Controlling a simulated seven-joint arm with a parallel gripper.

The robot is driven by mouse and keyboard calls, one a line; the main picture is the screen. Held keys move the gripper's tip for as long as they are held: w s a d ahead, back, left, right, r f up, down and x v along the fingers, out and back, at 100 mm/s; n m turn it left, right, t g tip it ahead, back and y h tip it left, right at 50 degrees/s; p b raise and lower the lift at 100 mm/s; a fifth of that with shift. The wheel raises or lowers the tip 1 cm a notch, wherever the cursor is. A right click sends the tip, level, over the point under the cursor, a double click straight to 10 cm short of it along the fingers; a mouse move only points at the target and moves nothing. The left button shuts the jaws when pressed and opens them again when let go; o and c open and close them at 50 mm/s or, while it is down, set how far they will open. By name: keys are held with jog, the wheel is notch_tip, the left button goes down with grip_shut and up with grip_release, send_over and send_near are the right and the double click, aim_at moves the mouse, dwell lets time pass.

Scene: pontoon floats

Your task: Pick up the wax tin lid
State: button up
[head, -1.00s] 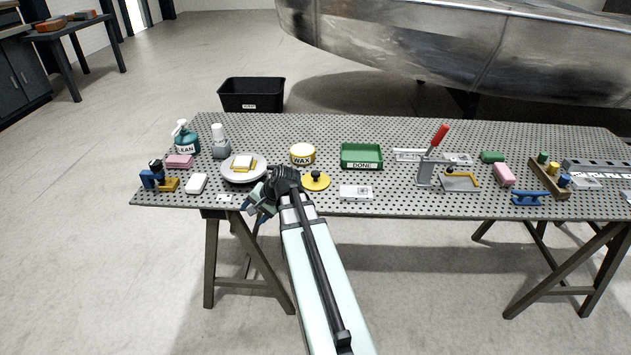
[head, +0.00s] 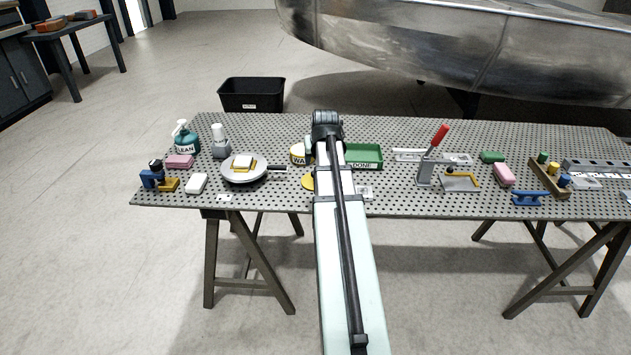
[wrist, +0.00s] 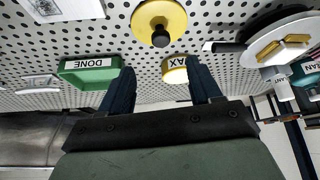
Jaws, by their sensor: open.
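The wax tin lid (head: 307,182) is a yellow disc with a black knob, lying on the perforated bench. My arm mostly hides it in the head view; the wrist view shows it whole (wrist: 172,17). The wax tin (head: 297,155) stands behind it, partly hidden by my arm; it also shows in the wrist view (wrist: 173,74). My gripper (wrist: 161,68) is open and empty, with its two dark fingers apart. The lid shows beyond the fingertips, not between them. In the head view my arm hides the fingers.
The green DONE tray (head: 368,153) stands right of the tin. A round grey disc tool (head: 232,176) with a sponge-like block on it lies to the left. A small labelled plate (head: 367,192) and a red-handled clamp (head: 425,170) are to the right. A black bin (head: 252,93) stands behind the bench.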

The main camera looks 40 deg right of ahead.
jog(key=shift+x, duration=5.45)
jog(key=shift+w, duration=0.15)
jog(key=shift+c, duration=0.4)
jog(key=c, duration=1)
jog(key=shift+r, duration=0.15)
